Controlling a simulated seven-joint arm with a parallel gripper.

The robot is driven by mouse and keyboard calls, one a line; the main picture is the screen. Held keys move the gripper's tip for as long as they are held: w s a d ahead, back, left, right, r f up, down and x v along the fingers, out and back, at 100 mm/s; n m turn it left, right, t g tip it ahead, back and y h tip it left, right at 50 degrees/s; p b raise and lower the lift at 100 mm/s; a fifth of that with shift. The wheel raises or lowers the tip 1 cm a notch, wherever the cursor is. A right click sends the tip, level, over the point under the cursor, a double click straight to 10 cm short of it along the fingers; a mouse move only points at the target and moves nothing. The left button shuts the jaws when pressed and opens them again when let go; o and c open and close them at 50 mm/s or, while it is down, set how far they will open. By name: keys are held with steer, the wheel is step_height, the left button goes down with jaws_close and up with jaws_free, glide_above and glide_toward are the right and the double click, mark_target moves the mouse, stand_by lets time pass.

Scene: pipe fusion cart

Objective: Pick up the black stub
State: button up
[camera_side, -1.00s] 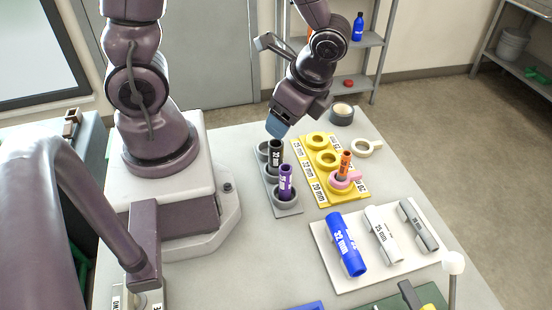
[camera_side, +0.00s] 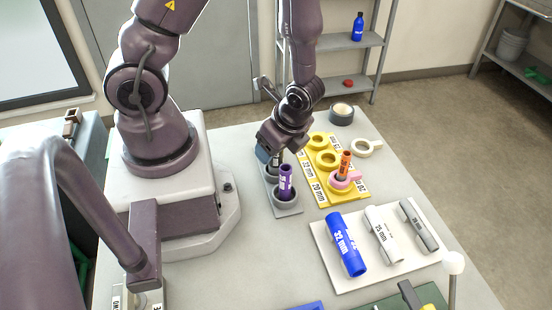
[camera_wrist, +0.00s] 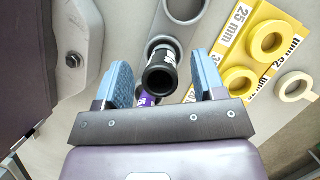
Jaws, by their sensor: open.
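The black stub (camera_wrist: 161,77) stands upright in a ring of the grey holder (camera_wrist: 171,40) in the wrist view, its open end toward the camera. My gripper (camera_wrist: 165,82) is open, with one blue finger pad on each side of the stub and a gap at both sides. In the side view my gripper (camera_side: 268,155) is down over the holder (camera_side: 285,212) and hides most of the stub. The purple stub (camera_side: 285,180) stands in the front ring of the same holder, close to my gripper.
A white board (camera_side: 385,272) bears blue, white and grey pipes. Tape rolls (camera_side: 341,114) sit behind. The table front of the grey holder is clear.

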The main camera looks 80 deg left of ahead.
steer(key=shift+x, duration=0.95)
steer(key=c, duration=1)
steer(key=shift+r, duration=0.1)
step_height(320, 180, up, 9)
steer(key=shift+r, duration=0.1)
steer(key=w+n+g, duration=0.1)
steer(key=w+n, duration=0.2)
steer(key=w, duration=0.9)
steer(key=shift+w+h, duration=0.2)
steer(key=shift+h, duration=0.2)
